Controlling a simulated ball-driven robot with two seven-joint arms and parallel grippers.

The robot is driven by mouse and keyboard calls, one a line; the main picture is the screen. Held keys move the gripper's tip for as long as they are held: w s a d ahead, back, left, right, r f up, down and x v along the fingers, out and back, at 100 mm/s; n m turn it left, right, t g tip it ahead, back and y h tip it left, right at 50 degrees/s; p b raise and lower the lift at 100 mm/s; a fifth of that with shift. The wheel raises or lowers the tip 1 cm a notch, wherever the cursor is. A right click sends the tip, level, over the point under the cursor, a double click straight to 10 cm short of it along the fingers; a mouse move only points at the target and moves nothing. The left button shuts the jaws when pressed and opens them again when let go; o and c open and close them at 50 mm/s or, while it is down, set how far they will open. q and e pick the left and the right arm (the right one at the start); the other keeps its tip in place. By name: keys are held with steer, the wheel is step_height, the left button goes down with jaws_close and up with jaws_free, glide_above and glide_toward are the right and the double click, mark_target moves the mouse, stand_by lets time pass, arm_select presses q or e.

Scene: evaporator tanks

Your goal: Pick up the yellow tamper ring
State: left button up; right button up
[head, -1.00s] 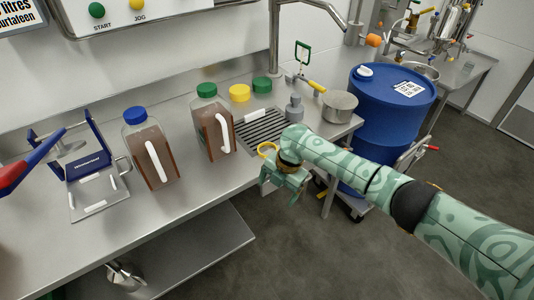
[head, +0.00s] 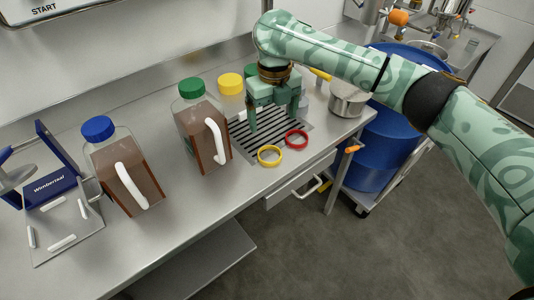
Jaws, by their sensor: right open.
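The yellow tamper ring (head: 269,156) lies flat at the front edge of the dark drain grate on the steel counter. A red ring (head: 296,139) lies just to its right and slightly behind it. My right gripper (head: 273,125) points down above the grate, behind the two rings. Its two fingers are spread apart with nothing between them. It is apart from the yellow ring. My left gripper is not in the head view.
Two brown-filled jugs with a green cap (head: 192,88) and a blue cap (head: 97,129) stand left of the grate. A yellow lid (head: 231,84) and green lid lie behind. A steel pot (head: 347,100) stands right. The blue drum (head: 385,150) is beyond the counter.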

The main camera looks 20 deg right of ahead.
steer(key=b, duration=0.2)
glide_toward(270, 157)
steer(key=shift+d+f, duration=0.1)
steer(key=shift+d, duration=0.2)
steer(key=shift+f, duration=0.6)
steer(key=shift+f+b, duration=0.15)
steer(key=shift+b, duration=0.15)
steer(key=shift+f, duration=0.25)
steer(key=f+b, duration=0.2)
steer(key=f, duration=0.1)
steer(key=f+b, duration=0.1)
steer(key=shift+a+f+b, duration=0.15)
steer(key=shift+a+b, duration=0.15)
steer(key=shift+w+f, duration=0.1)
steer(key=shift+f, duration=0.25)
steer(key=shift+r, duration=0.25)
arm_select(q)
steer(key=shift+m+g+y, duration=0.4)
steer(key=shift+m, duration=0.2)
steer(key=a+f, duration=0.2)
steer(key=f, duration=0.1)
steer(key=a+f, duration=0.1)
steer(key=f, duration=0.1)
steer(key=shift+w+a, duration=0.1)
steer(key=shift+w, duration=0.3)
arm_select(e)
steer(key=c, duration=1.1)
